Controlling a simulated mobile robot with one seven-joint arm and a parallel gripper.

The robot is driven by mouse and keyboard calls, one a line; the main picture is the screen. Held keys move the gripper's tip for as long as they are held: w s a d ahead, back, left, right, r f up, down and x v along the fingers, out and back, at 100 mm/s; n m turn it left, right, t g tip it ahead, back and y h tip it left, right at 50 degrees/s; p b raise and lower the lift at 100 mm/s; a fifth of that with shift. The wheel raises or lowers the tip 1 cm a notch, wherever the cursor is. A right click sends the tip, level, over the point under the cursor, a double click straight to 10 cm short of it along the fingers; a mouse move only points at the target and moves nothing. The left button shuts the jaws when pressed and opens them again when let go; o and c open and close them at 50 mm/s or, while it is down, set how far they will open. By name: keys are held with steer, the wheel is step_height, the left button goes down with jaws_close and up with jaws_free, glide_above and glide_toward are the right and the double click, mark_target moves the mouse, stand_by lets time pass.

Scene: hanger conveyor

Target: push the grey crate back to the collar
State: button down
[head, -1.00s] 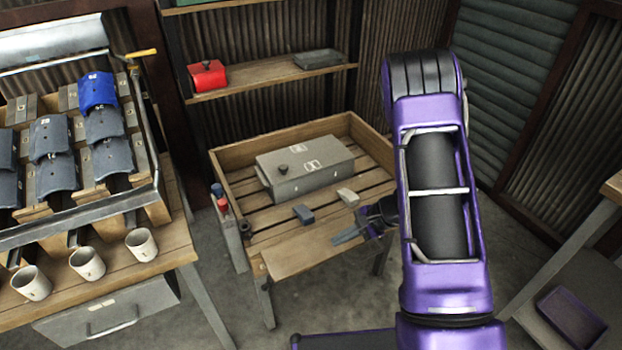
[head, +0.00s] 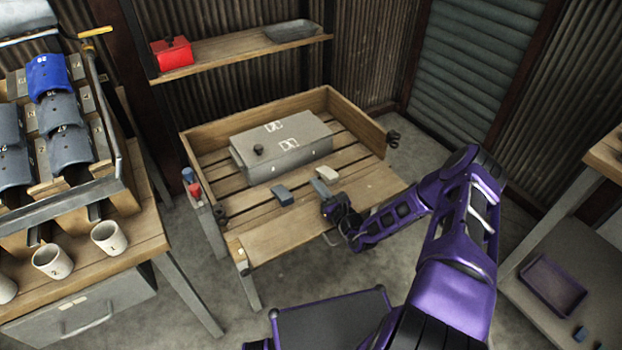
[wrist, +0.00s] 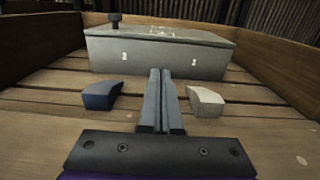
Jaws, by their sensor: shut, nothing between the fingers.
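The grey crate (head: 287,152) is a lidded box with a dark knob, sitting on the slatted wooden bench. The wooden collar (head: 255,115) is the raised board wall around the bench's back and sides. Bare slats show between the crate and the back wall. My gripper (head: 319,186) is low over the front of the bench, before the crate's front face. In the wrist view its fingers (wrist: 159,100) are shut, empty, and point at the crate front (wrist: 155,58). A small gap seems to remain, but contact is hard to judge.
A dark blue block (head: 283,195) and a pale block (head: 327,174) lie on either side of my fingers. Red and blue items (head: 192,183) stand at the bench's left edge. A rack table with mugs (head: 110,237) is at left. A shelf (head: 240,54) hangs behind.

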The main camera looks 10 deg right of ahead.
mark_target(293, 155)
steer(key=b+x, duration=0.2)
steer(key=x, duration=1)
steer(key=shift+w+a, duration=0.1)
